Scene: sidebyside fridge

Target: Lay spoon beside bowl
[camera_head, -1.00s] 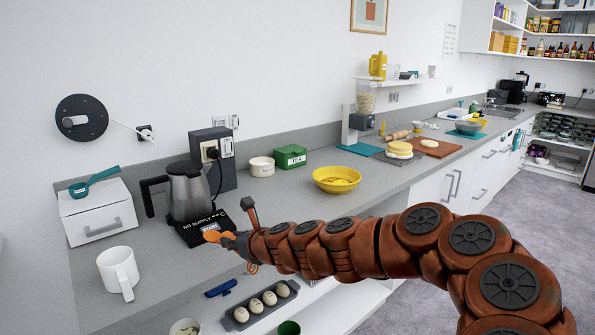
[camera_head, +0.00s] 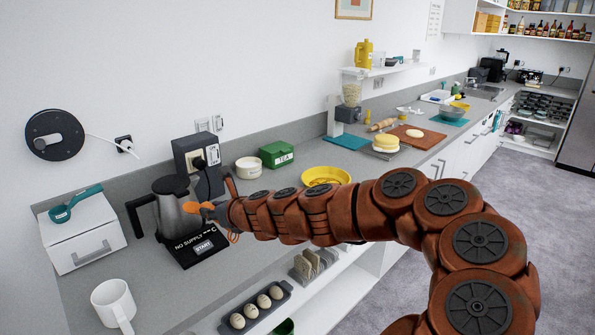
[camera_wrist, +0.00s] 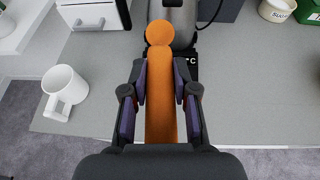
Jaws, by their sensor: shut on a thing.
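My gripper (camera_head: 212,209) is shut on an orange spoon (camera_wrist: 163,105), above the counter in front of the kettle. In the wrist view my gripper (camera_wrist: 166,78) has a finger on each side of the long orange handle, and its rounded end points away toward the kettle. The rest of the spoon is hidden behind the gripper. A yellow bowl (camera_head: 318,174) sits on the counter to the right of the gripper, its front edge partly covered by my arm.
The kettle (camera_head: 172,205) stands on its black base close to the gripper. A white mug (camera_head: 112,303) is at the front left. A teal ladle (camera_head: 72,205) lies on a white box (camera_head: 85,238). A white pot (camera_head: 248,168) and green tea box (camera_head: 277,155) stand behind the bowl.

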